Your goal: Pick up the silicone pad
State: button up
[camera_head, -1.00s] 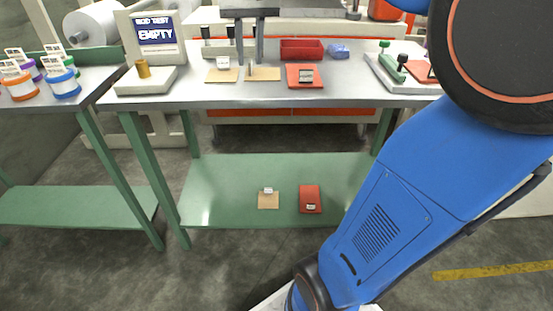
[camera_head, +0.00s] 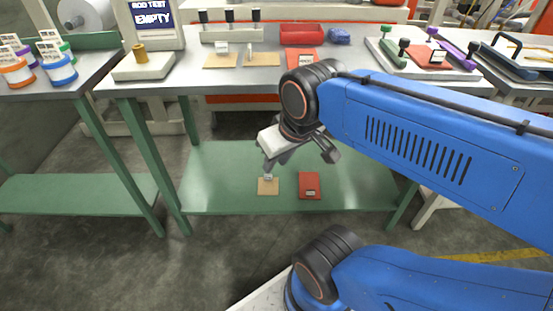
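Two flat red pads could be the silicone pad; I cannot tell which one it is. One red pad (camera_head: 309,181) lies on the green lower shelf with a small pale tag on it. The other red pad (camera_head: 297,54) lies on the steel bench top, partly hidden by my arm. My gripper (camera_head: 276,165) hangs below bench-top level, over the lower shelf. In the picture it is just above a tan pad (camera_head: 268,188) and up and left of the lower red pad. Its fingers are small and dark, and their spread is unclear.
The bench (camera_head: 180,81) is above and behind my gripper. A green table leg (camera_head: 153,165) stands left. The lower shelf (camera_head: 222,180) has free room at both sides.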

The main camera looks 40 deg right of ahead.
aim_at(424, 56)
jog(key=z, duration=1.75)
